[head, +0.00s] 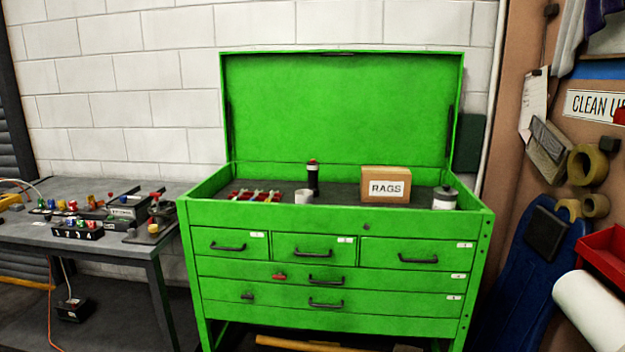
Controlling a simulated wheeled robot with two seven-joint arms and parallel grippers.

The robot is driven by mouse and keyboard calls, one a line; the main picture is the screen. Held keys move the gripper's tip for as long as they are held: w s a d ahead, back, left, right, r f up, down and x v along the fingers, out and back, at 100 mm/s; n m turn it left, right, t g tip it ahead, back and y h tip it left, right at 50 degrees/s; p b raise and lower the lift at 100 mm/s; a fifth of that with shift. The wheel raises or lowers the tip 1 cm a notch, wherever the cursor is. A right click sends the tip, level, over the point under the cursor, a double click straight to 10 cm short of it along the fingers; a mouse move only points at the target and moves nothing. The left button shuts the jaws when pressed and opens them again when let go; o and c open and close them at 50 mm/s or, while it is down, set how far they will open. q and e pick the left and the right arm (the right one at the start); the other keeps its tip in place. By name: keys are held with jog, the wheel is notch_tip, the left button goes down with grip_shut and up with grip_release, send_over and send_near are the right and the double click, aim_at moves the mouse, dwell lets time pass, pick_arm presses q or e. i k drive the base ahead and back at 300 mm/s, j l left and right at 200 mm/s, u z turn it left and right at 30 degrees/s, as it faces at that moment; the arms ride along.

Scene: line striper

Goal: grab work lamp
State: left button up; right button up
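A green tool chest (330,218) stands ahead with its lid raised. Neither of my grippers is in view.
Red-handled tools (255,195) lie at the tray's left, and a grey-lidded can (445,198) stands at its right. The chest's front rim and side walls border the tray. A cluttered grey workbench (100,240) is at left; a red bin (607,255) is at right.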

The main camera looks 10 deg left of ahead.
aim_at(312, 169)
jog(key=z, duration=0.3)
jog(key=i+j+z, duration=0.15)
jog(key=j+z, duration=0.25)
jog(key=i+j+z, duration=0.15)
jog(key=z, duration=0.25)
jog(key=j+z, duration=0.4)
